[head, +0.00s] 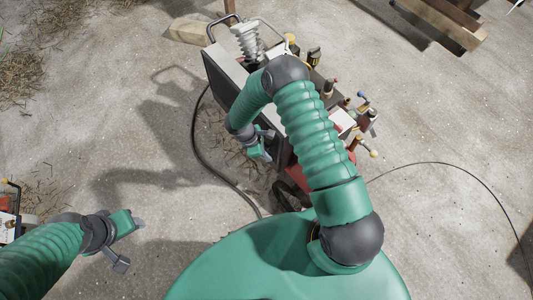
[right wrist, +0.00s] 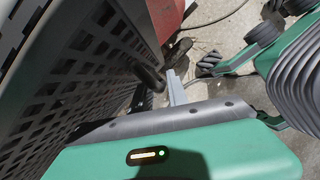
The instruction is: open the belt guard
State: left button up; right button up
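The belt guard appears to be the dark perforated panel (right wrist: 75,65) filling the left of the right wrist view. A dark handle-like part (right wrist: 150,76) stands at its edge. My right gripper (head: 263,146) is at the side of the machine, low beside the dark casing; in the right wrist view, a pale grey finger (right wrist: 176,88) is close to the dark part. I cannot tell whether they touch, or whether the gripper is shut. My left gripper (head: 130,243) is open and empty over bare ground, away from the machine. My right arm hides part of the machine.
The machine (head: 225,65) has a ribbed grey part (head: 247,42) on top and several small fittings at its right. A black cable (head: 199,145) curves over the ground on its left. Timber (head: 445,22) lies at upper right. Open concrete lies between the grippers.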

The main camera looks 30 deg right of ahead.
grip_shut()
jog(key=shift+w+r, duration=0.1)
dwell(1.3)
